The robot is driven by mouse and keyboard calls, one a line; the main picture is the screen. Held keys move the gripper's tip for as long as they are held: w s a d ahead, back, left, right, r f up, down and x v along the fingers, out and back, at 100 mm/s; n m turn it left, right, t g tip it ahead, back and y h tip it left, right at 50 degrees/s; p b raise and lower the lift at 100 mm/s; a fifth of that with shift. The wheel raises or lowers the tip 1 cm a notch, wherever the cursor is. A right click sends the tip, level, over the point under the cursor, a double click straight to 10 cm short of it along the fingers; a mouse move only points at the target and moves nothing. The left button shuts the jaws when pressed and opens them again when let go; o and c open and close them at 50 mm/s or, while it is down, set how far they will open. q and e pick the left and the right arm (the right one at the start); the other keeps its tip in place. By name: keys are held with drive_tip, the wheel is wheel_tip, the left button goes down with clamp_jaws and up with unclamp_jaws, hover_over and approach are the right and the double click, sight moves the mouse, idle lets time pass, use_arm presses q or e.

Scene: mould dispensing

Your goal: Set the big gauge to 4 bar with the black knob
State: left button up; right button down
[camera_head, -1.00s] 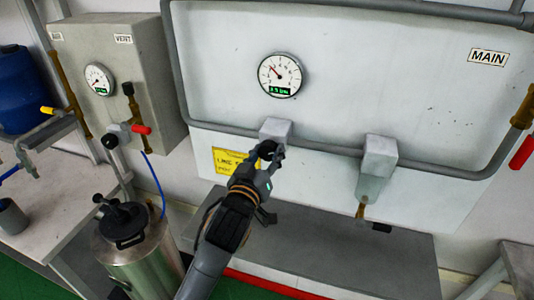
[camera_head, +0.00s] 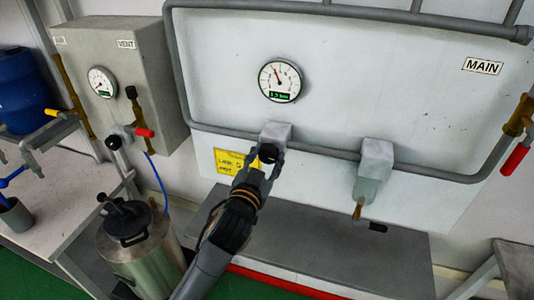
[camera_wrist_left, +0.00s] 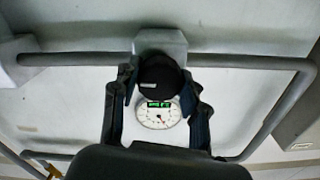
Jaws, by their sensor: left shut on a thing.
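The big gauge (camera_head: 280,81) is a round white dial on the pale panel. Its needle points up and slightly left, and its green display seems to read 3.3 bar, in small digits. The black knob (camera_head: 267,153) sits on a grey block below the gauge. My left gripper (camera_head: 265,165) is shut on the knob. In the left wrist view the knob is a dark disc (camera_wrist_left: 159,78) between the two fingers, with the gauge (camera_wrist_left: 158,115) upside down beyond it. My right gripper is not in view.
A grey pipe (camera_head: 330,152) runs past the knob's block. A second block with a brass spout (camera_head: 374,165) stands to the right. A yellow label (camera_head: 230,161) is left of the knob. A small gauge (camera_head: 101,82) is on the left box, above a steel tank (camera_head: 145,250).

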use_arm(q)
drive_tip(key=shift+m, duration=0.5)
drive_tip(key=o, duration=1.2)
drive_tip(key=shift+c, duration=0.2)
drive_tip(key=v, duration=1.2)
